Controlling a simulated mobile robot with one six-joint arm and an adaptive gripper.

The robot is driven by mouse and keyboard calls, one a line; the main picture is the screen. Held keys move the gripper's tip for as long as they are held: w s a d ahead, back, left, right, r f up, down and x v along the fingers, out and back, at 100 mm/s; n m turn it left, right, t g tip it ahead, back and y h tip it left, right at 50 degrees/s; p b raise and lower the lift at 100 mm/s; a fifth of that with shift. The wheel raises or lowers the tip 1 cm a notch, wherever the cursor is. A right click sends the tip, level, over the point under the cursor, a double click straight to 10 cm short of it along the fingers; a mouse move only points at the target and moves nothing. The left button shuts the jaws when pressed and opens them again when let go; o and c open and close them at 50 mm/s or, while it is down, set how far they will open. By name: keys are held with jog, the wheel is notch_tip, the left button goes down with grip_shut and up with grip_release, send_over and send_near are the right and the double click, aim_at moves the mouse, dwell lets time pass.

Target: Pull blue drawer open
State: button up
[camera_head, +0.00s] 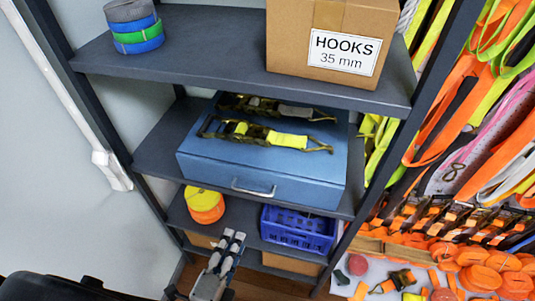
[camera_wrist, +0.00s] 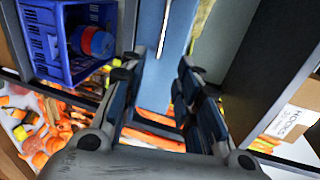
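The blue drawer (camera_head: 262,168) is a closed blue box on the middle shelf, with a silver bar handle (camera_head: 253,191) on its front. My gripper (camera_head: 234,239) is below and in front of the handle, apart from it, near the lower shelf level. In the wrist view my gripper (camera_wrist: 160,66) has its two fingers spread with nothing between them. The drawer's front (camera_wrist: 150,50) shows beyond the fingertips as a light blue band. The pale handle bar (camera_wrist: 165,28) runs along it.
Two ratchet straps (camera_head: 262,135) lie on the drawer's top. A blue crate (camera_head: 297,229) and a yellow-orange strap roll (camera_head: 204,205) sit on the shelf below. A cardboard box labelled HOOKS (camera_head: 290,40) stands above. Dark rack posts (camera_head: 110,120) flank the shelves; straps hang at the right.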

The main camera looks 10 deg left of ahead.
jog(key=a+b+x, duration=0.1)
jog(key=x, duration=1.6)
jog(key=shift+r+n, duration=0.15)
jog(key=shift+n, duration=0.25)
jog(key=shift+w+d, duration=0.1)
jog(key=shift+c, duration=0.2)
grip_shut()
